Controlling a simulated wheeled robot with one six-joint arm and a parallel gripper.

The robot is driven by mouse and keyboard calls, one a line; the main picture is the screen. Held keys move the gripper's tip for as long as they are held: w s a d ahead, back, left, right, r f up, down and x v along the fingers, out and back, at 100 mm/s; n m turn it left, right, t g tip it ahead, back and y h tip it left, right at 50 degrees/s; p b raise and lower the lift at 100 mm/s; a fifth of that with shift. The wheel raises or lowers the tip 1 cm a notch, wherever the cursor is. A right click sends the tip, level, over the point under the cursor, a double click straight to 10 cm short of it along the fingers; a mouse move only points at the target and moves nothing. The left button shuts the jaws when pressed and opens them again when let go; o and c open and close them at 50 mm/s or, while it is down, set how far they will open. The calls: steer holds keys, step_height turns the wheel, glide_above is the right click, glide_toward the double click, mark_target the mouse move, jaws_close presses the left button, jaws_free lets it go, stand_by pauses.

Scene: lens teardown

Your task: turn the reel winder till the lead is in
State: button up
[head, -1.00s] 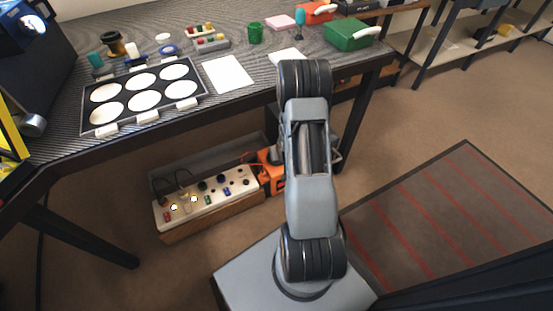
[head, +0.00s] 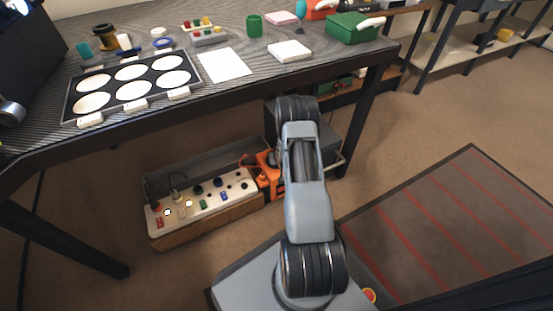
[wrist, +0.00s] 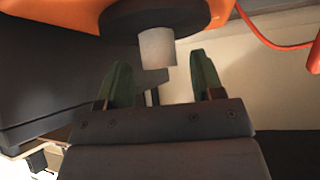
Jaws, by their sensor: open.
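The reel winder is an orange body with a dark round disc (wrist: 155,17) and a pale stubby knob (wrist: 157,47) on it, at the top of the wrist view. In the head view the orange reel (head: 268,176) stands at the right end of the panel box under the table, partly behind my arm. The orange-red lead (wrist: 262,36) curves across the upper right of the wrist view. My gripper (wrist: 160,72) is open, with a green finger on either side of the knob's line. The knob's end shows between or just beyond the fingertips; I see no contact. My arm hides the gripper in the head view.
A panel box (head: 200,205) with lit lamps, knobs and plugs stands on the floor left of the reel. The table (head: 235,97) overhangs it, with a dark leg (head: 365,125) to the right. A striped mat (head: 455,225) lies on the right.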

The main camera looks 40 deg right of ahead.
steer(key=shift+x, duration=0.9)
steer(key=shift+c, duration=0.2)
steer(key=c, duration=0.9)
